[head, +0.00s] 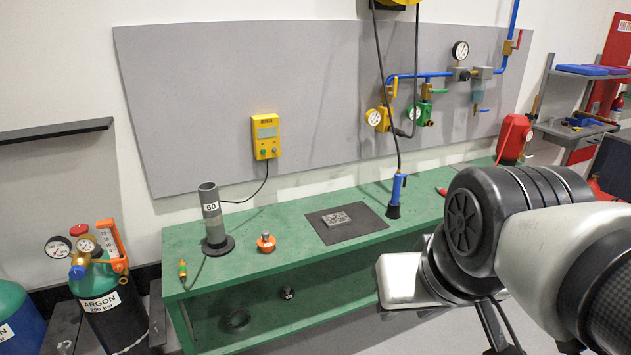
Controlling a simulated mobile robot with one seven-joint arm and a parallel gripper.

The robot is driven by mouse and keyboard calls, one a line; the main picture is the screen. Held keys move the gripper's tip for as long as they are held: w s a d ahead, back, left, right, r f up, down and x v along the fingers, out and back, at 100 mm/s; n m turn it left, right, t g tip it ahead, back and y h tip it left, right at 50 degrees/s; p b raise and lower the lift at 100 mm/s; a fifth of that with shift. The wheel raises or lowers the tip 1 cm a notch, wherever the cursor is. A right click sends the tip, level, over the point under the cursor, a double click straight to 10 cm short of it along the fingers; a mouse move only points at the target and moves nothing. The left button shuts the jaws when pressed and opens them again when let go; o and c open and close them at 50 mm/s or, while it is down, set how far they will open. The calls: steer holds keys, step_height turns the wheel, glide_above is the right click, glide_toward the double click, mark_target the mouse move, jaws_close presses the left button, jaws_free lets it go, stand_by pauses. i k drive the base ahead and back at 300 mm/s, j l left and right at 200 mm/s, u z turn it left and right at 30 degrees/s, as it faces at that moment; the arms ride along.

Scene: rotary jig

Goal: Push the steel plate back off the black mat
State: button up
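The steel plate (337,219) is a small grey, mottled rectangle. It lies flat on the black mat (368,225), left of the mat's middle and towards its back, with mat showing around it. The mat lies on the green bench top. My arm reaches in from the right, and my gripper (500,328) shows only in part, as dark bars at the bottom edge. Its fingertips are not visible, so I cannot tell whether it is open or shut. It is in front of the bench, apart from the plate.
On the green bench (290,258), a grey tube marked 60 (211,215) and an orange knob-like part (266,242) stand left of the mat. A blue-handled tool (397,194) hangs by its cable at the mat's right. Bench top behind the mat looks clear.

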mark_target(338, 219)
steer(key=i+j, duration=0.65)
steer(key=i+u, duration=0.15)
steer(key=i, duration=0.15)
steer(key=j+z, duration=0.15)
